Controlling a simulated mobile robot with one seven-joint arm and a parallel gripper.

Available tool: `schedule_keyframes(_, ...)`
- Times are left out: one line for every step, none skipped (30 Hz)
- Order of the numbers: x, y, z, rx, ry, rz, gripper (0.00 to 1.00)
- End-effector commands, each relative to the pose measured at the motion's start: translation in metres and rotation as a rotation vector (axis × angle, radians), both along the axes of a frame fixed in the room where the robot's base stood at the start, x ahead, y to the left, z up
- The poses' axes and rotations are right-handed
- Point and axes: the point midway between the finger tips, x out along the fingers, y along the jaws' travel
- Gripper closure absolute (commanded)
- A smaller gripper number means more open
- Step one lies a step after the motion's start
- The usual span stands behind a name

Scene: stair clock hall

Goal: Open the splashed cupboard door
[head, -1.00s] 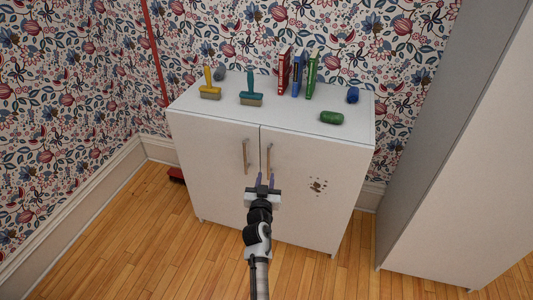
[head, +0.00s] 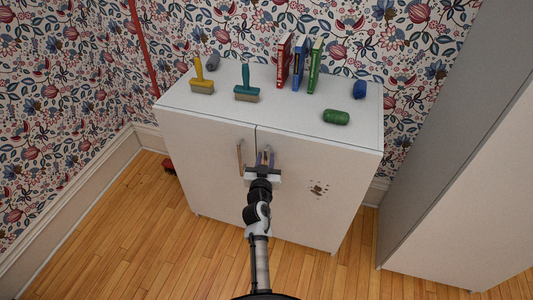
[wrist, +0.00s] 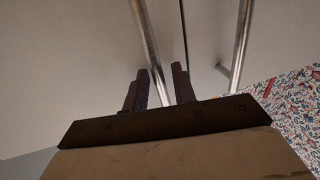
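The white cupboard (head: 190,150) has two doors. The right door (head: 310,160) carries brown splashes (head: 318,189). Its upright bar handle (head: 266,154) is near the middle seam, partly hidden by my gripper (head: 265,159). In the wrist view my gripper (wrist: 160,86) is open, with a gap between its two dark fingers. One metal handle bar (wrist: 150,45) runs down between them; I cannot tell whether they touch it. The left door's handle (head: 240,158) is just left of my gripper in the head view. Both doors look shut.
On the cupboard top are a yellow brush (head: 201,80), a teal brush (head: 246,88), three upright books (head: 299,64), a green roll (head: 336,117) and blue and grey items. A tall grey cabinet (head: 450,190) stands at the right. Wooden floor (head: 160,240) is clear in front.

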Motion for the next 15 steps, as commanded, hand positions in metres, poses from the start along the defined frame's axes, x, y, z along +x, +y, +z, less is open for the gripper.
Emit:
schedule_keyframes(-0.0003,0.0001,-0.0002,-0.001,0.000,0.000,0.73)
schedule_keyframes(-0.0003,0.0001,-0.0002,-0.001,0.000,0.000,0.73)
schedule_keyframes(-0.0004,0.0001,-0.0002,-0.001,0.000,0.000,0.73)
schedule_keyframes(-0.0004,0.0001,-0.0002,-0.001,0.000,0.000,0.73)
schedule_keyframes(-0.0004,0.0001,-0.0003,-0.001,0.000,0.000,0.73)
schedule_keyframes(-0.0003,0.0001,-0.0002,-0.001,0.000,0.000,0.73)
schedule_keyframes(-0.0003,0.0002,-0.0002,-0.001,0.000,0.000,0.73)
schedule_keyframes(-0.0003,0.0001,-0.0002,-0.001,0.000,0.000,0.73)
schedule_keyframes(-0.0003,0.0002,-0.0002,-0.001,0.000,0.000,0.73)
schedule_keyframes(-0.0003,0.0002,-0.0002,-0.001,0.000,0.000,0.73)
schedule_keyframes(-0.0003,0.0002,-0.0002,0.000,0.000,0.000,0.77)
schedule_keyframes(-0.0003,0.0002,-0.0001,0.000,0.000,0.000,0.83)
schedule_keyframes(-0.0003,0.0002,-0.0001,0.000,0.000,0.000,0.86)
schedule_keyframes(-0.0003,0.0002,-0.0001,0.000,0.000,0.000,0.90)
schedule_keyframes(-0.0002,0.0002,-0.0001,0.000,0.000,0.000,0.96)
